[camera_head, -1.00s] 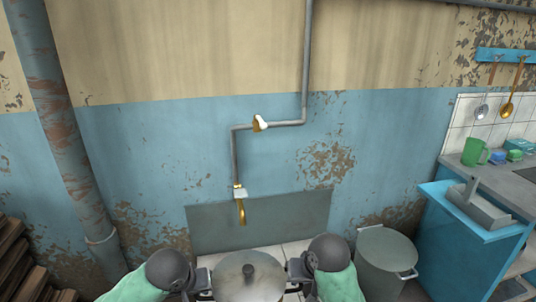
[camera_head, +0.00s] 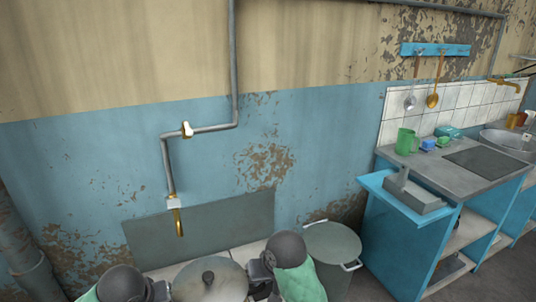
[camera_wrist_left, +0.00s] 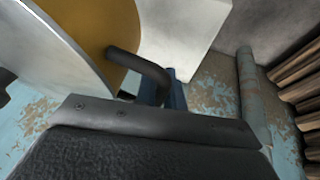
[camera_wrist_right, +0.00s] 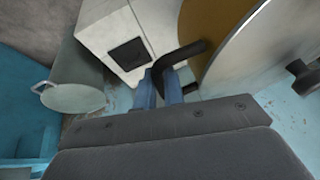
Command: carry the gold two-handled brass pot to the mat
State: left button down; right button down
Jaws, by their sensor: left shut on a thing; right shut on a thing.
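The gold two-handled brass pot (camera_head: 232,284), with a grey lid and dark knob, is at the bottom of the head view. Its gold side shows in the left wrist view (camera_wrist_left: 112,22) and the right wrist view (camera_wrist_right: 203,32). My left gripper (camera_wrist_left: 174,88) is shut on one dark handle (camera_wrist_left: 148,68). My right gripper (camera_wrist_right: 167,84) is shut on the opposite handle (camera_wrist_right: 184,54); it also shows in the head view (camera_head: 262,273). The pot's base is hidden in the head view.
A lidded grey-green bin (camera_head: 333,245) stands to the right. Farther right is a blue counter (camera_head: 400,240) with a green mug (camera_head: 405,142). A brass tap (camera_head: 178,222) hangs on the wall behind.

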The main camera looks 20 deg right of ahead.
aim_at(490, 162)
jog(key=l, duration=1.85)
jog(key=k+l+u, duration=0.1)
jog(key=l, duration=3.95)
jog(key=l+u, duration=0.1)
jog(key=l, duration=2)
jog(key=k, duration=0.05)
